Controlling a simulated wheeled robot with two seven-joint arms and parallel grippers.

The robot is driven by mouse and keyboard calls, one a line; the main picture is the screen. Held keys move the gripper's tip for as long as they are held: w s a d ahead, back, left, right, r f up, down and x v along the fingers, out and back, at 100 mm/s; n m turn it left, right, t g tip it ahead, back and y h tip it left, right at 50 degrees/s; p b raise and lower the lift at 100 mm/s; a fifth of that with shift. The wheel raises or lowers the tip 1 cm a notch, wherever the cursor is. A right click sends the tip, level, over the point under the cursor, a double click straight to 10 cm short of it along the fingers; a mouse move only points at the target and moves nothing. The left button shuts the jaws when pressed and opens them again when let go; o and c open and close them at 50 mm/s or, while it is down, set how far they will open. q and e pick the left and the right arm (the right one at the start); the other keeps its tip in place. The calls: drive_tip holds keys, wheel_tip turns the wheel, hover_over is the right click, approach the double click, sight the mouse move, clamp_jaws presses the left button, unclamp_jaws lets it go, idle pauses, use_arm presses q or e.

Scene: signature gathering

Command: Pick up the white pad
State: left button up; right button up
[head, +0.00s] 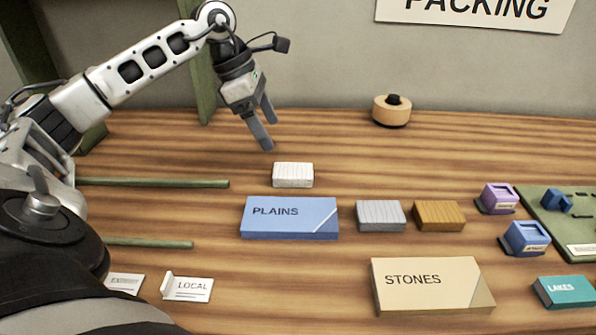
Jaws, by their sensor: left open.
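The white pad (293,175) is a small block with faint lines on its faces. It lies on the wooden table in the head view, just behind the blue PLAINS box (289,218). My left gripper (268,126) comes down from the upper left with its fingers apart and nothing between them. Its fingertips are above the table, behind and a little left of the pad, and not touching it. My right gripper is not in view.
A grey block (380,215) and a brown block (439,215) lie right of the PLAINS box. A cream STONES box (430,286) lies in front. Green rods (155,183) lie at left. A tape roll (391,111) sits at the back. Purple and blue holders stand at right.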

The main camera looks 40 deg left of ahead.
sight(293, 170)
use_arm(q)
drive_tip(key=p+x, duration=0.1)
drive_tip(key=x, duration=1)
drive_tip(key=shift+w+a, duration=0.15)
drive_tip(key=c, duration=1.1)
